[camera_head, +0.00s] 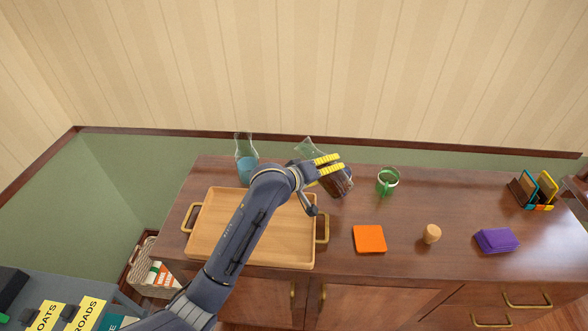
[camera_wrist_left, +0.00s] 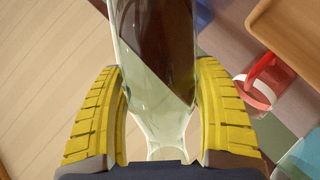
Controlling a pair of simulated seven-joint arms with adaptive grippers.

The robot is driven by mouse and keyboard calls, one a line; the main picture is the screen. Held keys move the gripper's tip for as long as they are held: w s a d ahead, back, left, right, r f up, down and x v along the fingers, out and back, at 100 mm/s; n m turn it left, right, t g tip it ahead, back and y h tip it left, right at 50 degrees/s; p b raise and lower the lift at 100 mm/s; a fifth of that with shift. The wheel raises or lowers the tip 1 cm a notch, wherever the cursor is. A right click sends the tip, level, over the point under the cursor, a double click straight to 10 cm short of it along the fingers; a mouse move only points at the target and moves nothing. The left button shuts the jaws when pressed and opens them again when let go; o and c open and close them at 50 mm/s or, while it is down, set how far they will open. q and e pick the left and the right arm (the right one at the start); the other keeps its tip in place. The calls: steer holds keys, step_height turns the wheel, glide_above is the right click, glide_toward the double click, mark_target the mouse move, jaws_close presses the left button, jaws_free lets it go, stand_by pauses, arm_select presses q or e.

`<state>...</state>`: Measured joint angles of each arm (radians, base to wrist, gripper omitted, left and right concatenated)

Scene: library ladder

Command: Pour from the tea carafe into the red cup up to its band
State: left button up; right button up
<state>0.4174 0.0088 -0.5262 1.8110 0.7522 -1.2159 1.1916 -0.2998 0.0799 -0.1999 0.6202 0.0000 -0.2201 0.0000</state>
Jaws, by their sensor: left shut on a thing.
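My left gripper (camera_head: 328,165) is shut on the tea carafe (camera_head: 341,184), a clear glass vessel with dark tea. In the head view it leans, with its clear mouth end toward the upper left and the tea in the lower right end. In the left wrist view the carafe (camera_wrist_left: 165,95) runs between the yellow fingers (camera_wrist_left: 160,110). The red cup (camera_wrist_left: 264,83), with a pale band, shows at the right of that view, apart from the carafe. I cannot make out the cup in the head view, where my arm covers part of the counter. No pouring stream is visible. My right gripper is not in view.
A glass carafe of blue liquid (camera_head: 246,170) stands at the back left, behind a wooden tray (camera_head: 205,220).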

arm_select(q)
steer(key=shift+s+d+f+n+h, duration=0.2)
steer(key=shift+d+f+n+h, duration=0.15)
steer(key=shift+n+h, duration=0.25)
stand_by(1.1)
steer(key=shift+f+n+g+h+p, duration=0.4)
steer(key=shift+f+n+p, duration=0.25)
steer(key=shift+f, duration=0.35)
steer(key=shift+w+a+n+h+p, duration=0.25)
steer(key=shift+a+n+h+p, duration=0.15)
steer(key=shift+n+h+p, duration=0.2)
stand_by(4.0)
steer(key=shift+s+d+r+m+y, duration=0.3)
steer(key=shift+d+r+m+y, duration=0.2)
steer(key=shift+m+y, duration=0.4)
steer(key=shift+a, duration=0.15)
